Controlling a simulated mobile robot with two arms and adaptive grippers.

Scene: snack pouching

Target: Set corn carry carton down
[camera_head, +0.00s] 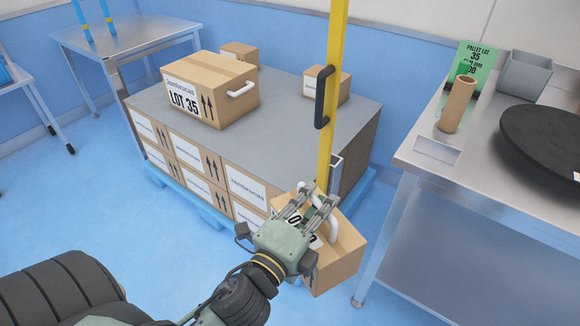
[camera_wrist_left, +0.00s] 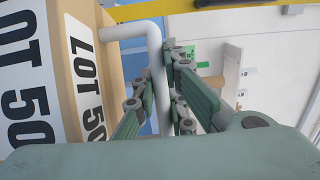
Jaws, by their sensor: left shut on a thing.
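A brown carton (camera_head: 345,262) with white handles and a white label hangs at my left gripper (camera_head: 312,207), in front of the near right corner of the stack. The left wrist view shows its label reading LOT 50 (camera_wrist_left: 28,75). In that view the left gripper (camera_wrist_left: 178,60) is shut on the carton's white handle (camera_wrist_left: 150,28), with its fingers on both sides of the bar. The carton is tilted in the head view. Its underside is hidden, and I see no surface touching it. My right gripper is not in view.
A grey-topped stack of cartons (camera_head: 280,110) stands on a blue pallet (camera_head: 215,215). On it are a LOT 35 carton (camera_head: 235,95) and two smaller cartons (camera_head: 240,53) (camera_head: 340,85) behind. A yellow post (camera_head: 336,50) rises beside the held carton. A steel table (camera_head: 420,165) stands right.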

